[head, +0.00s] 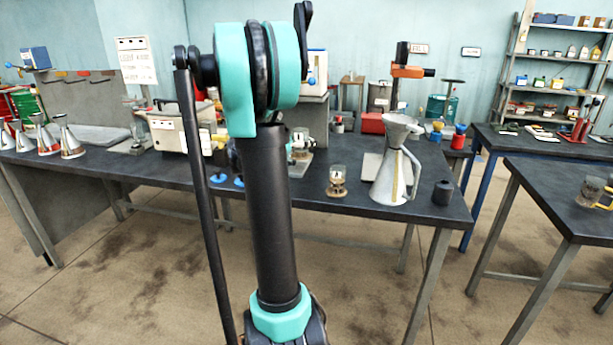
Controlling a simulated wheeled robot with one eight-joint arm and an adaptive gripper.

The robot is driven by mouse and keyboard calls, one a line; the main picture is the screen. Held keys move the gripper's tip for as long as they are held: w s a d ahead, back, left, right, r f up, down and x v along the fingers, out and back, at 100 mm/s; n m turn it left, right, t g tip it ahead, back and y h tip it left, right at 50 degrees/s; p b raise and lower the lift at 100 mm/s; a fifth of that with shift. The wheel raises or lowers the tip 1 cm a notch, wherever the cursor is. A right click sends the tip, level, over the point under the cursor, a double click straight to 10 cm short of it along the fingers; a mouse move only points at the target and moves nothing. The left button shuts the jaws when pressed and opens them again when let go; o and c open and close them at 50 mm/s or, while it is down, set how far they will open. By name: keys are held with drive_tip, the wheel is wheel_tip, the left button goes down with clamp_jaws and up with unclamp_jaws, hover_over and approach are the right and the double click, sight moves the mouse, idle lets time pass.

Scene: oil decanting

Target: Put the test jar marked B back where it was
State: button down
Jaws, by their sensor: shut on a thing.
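I cannot make out a letter B on any jar in the head view. A small glass jar (337,182) with brown contents at its base stands upright on the dark bench (290,195), left of a metal funnel-topped can. Another small glass item (300,146) stands further back on the bench, beside my arm and partly hidden by it. My arm stands upright across the middle of the picture. My gripper does not show, so whatever it holds is hidden too.
A tall metal can with a funnel (396,160) and a small black pot (442,192) stand near the bench's right end. Several metal funnels (70,140) stand far left. A yellow-handled glass jug (592,191) is on the right table (550,185). Open floor lies in front.

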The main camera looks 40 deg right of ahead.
wheel_tip(320, 180, down, 12)
drive_tip(key=shift+d+f, duration=0.1)
idle(0.4)
drive_tip(key=c, duration=0.9)
unclamp_jaws()
drive_tip(key=shift+f, duration=0.1)
drive_tip(key=shift+o, duration=0.2)
